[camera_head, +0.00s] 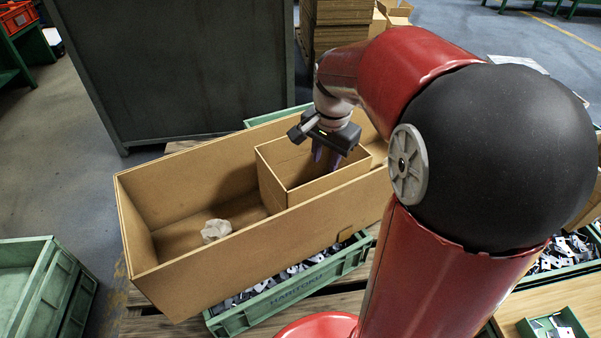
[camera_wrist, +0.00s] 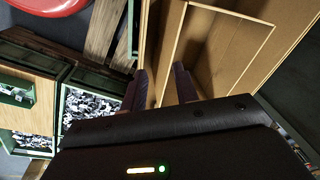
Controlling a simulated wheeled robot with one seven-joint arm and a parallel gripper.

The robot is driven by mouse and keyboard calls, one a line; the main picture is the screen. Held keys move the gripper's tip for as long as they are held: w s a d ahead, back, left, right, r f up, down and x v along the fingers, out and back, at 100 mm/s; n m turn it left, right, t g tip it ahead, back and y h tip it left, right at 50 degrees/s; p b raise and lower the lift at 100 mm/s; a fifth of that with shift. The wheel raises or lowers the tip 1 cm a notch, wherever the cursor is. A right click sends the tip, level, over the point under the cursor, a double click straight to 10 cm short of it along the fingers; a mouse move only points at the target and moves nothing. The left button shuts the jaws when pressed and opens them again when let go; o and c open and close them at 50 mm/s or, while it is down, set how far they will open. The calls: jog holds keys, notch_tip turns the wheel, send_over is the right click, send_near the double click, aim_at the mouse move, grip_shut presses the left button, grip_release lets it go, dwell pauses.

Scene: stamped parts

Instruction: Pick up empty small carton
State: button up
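The small brown carton (camera_head: 290,168) stands open-topped inside a long large carton (camera_head: 250,245). The visible part of its inside looks empty; my gripper hides some of it. My gripper (camera_head: 327,160) points down at the small carton's right part, with its fingertips at or just below rim height. In the wrist view my gripper (camera_wrist: 160,88) has its two fingers apart, with a cardboard wall edge between them. The small carton (camera_wrist: 228,50) shows beside the right finger. I cannot tell whether either finger touches the wall.
A green crate (camera_head: 236,322) of metal parts lies under the large carton. A crumpled paper lump (camera_head: 216,230) sits in the large carton's left end. A dark grey cabinet (camera_head: 180,70) stands behind, and green crates (camera_head: 40,290) stand at left. My arm hides the right side.

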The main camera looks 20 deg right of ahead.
aim_at(332, 179)
jog(key=w+d+f+m, duration=0.1)
jog(key=f, duration=0.1)
jog(key=w+d+f+m+g, duration=0.1)
jog(key=w+d+f+m, duration=0.2)
jog(key=w+d+f, duration=0.1)
jog(key=shift+w+d+f+g, duration=0.1)
jog(key=shift+w+f+g, duration=0.1)
jog(key=shift+f+g, duration=0.1)
jog(key=shift+m, duration=0.3)
notch_tip(332, 179, down, 8)
jog(key=shift+r+b, duration=0.2)
jog(key=shift+b, duration=0.15)
grip_shut()
jog(key=shift+w, duration=0.1)
dwell(0.5)
